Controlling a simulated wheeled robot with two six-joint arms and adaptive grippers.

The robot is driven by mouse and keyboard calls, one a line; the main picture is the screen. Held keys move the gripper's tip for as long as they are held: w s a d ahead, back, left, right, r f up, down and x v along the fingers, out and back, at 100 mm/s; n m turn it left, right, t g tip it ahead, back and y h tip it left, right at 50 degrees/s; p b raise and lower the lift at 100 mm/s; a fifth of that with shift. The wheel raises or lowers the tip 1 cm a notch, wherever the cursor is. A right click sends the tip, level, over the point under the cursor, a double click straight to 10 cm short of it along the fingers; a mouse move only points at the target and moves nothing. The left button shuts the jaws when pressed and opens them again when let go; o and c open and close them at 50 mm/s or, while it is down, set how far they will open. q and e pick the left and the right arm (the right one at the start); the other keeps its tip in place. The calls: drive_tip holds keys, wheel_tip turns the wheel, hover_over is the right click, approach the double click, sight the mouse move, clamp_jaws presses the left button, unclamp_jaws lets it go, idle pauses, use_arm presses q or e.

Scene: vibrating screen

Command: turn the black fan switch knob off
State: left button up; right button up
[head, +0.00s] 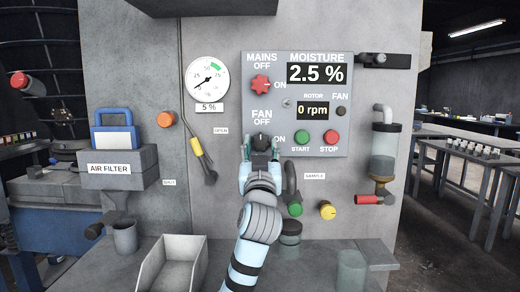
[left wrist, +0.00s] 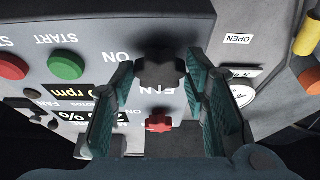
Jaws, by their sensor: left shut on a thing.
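The black fan switch knob (head: 262,140) is on the grey control panel (head: 323,80), below the FAN OFF label and left of the ON label. My left gripper (head: 261,148) reaches up to it from below, one finger on each side, and is shut on it. In the left wrist view the dark knob (left wrist: 160,70) sits between the green finger pads (left wrist: 162,88). Which way the knob points is not clear. My right gripper is not in view.
A red mains knob (head: 260,85) is above, with green START (head: 302,138) and red STOP (head: 330,137) buttons to the right. The rotor display (head: 313,110) reads 0 rpm.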

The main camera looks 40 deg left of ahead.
use_arm(q)
drive_tip(key=o, duration=1.1)
drive_tip(key=v, duration=1.2)
drive_tip(key=shift+s, duration=0.1)
